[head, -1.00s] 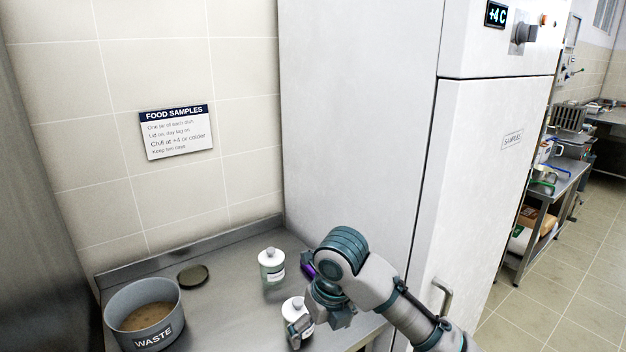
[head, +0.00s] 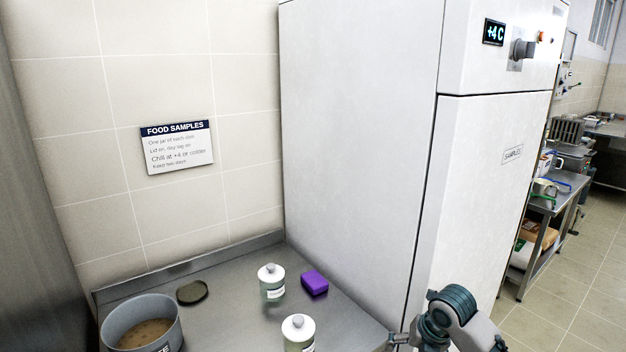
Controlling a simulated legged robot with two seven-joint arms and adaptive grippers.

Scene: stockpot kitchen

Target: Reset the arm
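My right arm (head: 450,318) shows at the bottom right, in front of the tall white fridge and beyond the counter's right edge. Part of my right gripper (head: 398,340) shows at the bottom edge near the counter corner. Its fingers are too small and cut off to tell open from shut, and no object shows in it. My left arm and gripper are not in view.
The tall white fridge (head: 360,130) borders the counter.

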